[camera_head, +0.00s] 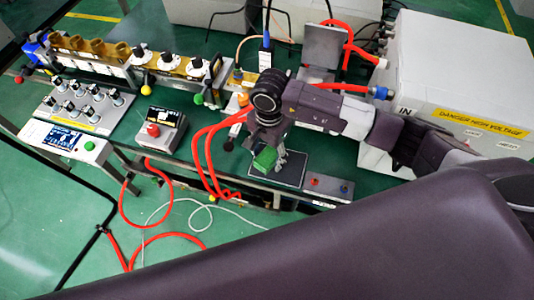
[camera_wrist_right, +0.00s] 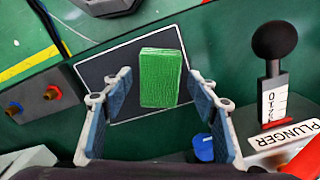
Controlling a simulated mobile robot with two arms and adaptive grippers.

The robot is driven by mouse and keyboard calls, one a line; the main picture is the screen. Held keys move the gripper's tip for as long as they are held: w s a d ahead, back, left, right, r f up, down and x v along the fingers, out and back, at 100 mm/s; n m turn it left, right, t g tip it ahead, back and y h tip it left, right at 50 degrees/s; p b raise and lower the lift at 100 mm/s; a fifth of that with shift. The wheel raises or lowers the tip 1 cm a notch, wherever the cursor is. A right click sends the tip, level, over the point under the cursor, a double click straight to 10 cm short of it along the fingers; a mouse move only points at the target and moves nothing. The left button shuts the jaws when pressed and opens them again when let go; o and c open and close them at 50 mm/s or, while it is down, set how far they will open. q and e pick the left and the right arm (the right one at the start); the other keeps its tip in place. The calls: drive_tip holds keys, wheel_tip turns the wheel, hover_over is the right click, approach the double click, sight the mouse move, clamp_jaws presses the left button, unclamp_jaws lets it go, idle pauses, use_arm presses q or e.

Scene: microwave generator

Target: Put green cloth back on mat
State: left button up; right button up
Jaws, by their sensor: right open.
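The green cloth (camera_wrist_right: 160,78) is a folded rectangular block. In the right wrist view it appears to lie on the dark, pale-edged mat (camera_wrist_right: 105,72). In the head view the cloth (camera_head: 265,158) shows at the left part of the mat (camera_head: 292,180), partly hidden by my right gripper (camera_head: 278,158). My right gripper also shows in the right wrist view (camera_wrist_right: 160,82). Its two blue-padded fingers are spread, one on each side of the cloth, with a visible gap on both sides. My left gripper is not in view.
A plunger (camera_wrist_right: 274,70) stands right of the mat in the wrist view. A small box with red and blue knobs (camera_head: 328,188) sits beside the mat. Red hoses (camera_head: 207,160) run left of it. A large white high-voltage cabinet (camera_head: 460,90) stands at right.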

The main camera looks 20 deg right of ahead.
sight(268, 155)
wheel_tip(268, 155, up, 12)
drive_tip(key=p, duration=0.4)
drive_tip(key=shift+w+d+p, duration=0.15)
drive_tip(key=shift+d+p, duration=0.05)
drive_tip(key=shift+p, duration=0.2)
